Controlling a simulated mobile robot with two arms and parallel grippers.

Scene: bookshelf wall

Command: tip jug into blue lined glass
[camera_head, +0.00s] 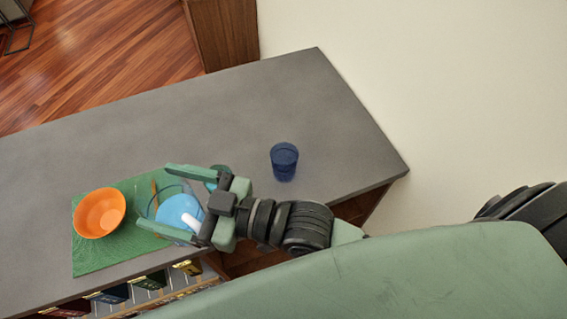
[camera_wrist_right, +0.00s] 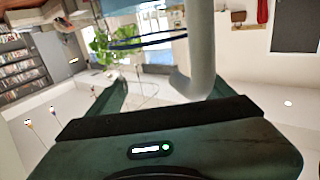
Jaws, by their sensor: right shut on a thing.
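The blue glass (camera_head: 284,161) stands upright on the grey counter, right of my right gripper and apart from it. The jug (camera_head: 178,211) looks clear with a dark blue rim, light blue inside and a pale handle (camera_head: 196,219). My right gripper (camera_head: 155,197) is shut on the jug, its fingers reaching left over the green mat. In the right wrist view the pale handle (camera_wrist_right: 198,50) rises between the fingers, with blue rim lines beside it. The gripper partly hides the jug, so its tilt and height above the mat are unclear. My left gripper is not in view.
An orange bowl (camera_head: 99,213) sits on the green mat (camera_head: 95,258), left of the jug. The counter (camera_head: 240,110) is clear behind. Books stand below its front edge; a pale wall is right.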

